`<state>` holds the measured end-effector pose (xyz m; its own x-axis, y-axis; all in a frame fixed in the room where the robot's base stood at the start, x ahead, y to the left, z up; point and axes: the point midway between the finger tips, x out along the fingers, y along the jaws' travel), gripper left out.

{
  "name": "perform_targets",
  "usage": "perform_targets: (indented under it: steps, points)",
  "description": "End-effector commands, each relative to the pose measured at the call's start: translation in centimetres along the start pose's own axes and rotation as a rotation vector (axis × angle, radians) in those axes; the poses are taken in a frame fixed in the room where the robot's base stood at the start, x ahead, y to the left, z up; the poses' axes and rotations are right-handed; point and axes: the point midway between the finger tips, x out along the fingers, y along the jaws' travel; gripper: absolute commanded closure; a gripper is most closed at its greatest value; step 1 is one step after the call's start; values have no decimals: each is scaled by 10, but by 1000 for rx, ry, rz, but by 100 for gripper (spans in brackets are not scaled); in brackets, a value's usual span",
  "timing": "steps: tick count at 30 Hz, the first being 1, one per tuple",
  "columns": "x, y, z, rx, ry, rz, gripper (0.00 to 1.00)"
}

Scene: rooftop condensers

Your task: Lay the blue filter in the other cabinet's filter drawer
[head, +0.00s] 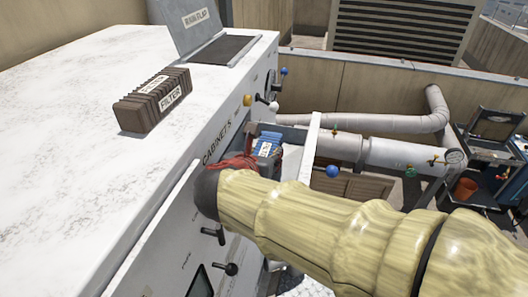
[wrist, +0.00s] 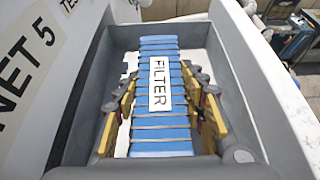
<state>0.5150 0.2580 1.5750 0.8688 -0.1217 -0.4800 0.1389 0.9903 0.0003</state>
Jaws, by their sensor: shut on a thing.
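The blue filter (wrist: 160,130), a ribbed block with a white FILTER label, is between the yellow fingers of my gripper (wrist: 167,105) in the wrist view. The fingers are shut on its two long sides. The filter is within the walls of a grey open drawer (wrist: 82,100); I cannot tell whether it touches the floor. In the head view the drawer (head: 312,146) is pulled out from the cabinet marked CABINET 5 (head: 190,185). The blue filter (head: 268,141) shows there beside my gripper (head: 240,163), partly hidden by it.
A brown filter (head: 155,98) lies on the white cabinet top. Behind it a rain flap (head: 190,25) stands raised by a dark opening (head: 222,49). Knobs and levers (head: 228,268) stick out from the cabinet front. Pipes (head: 400,155) and a cart (head: 495,150) are at the right.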

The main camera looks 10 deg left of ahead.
Motion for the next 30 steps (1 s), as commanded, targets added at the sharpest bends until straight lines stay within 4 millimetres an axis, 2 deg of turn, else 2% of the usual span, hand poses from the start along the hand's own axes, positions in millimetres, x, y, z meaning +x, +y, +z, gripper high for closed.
perform_targets:
  steps: [4,5,14,26,30]
  points:
    - [2,0,-5,0,0,0,84]
    - [2,0,-4,0,0,0,58]
    - [2,0,-3,0,0,0,41]
    - [0,0,0,0,0,-1,41]
    - [-17,1,1,2,-4,4,41]
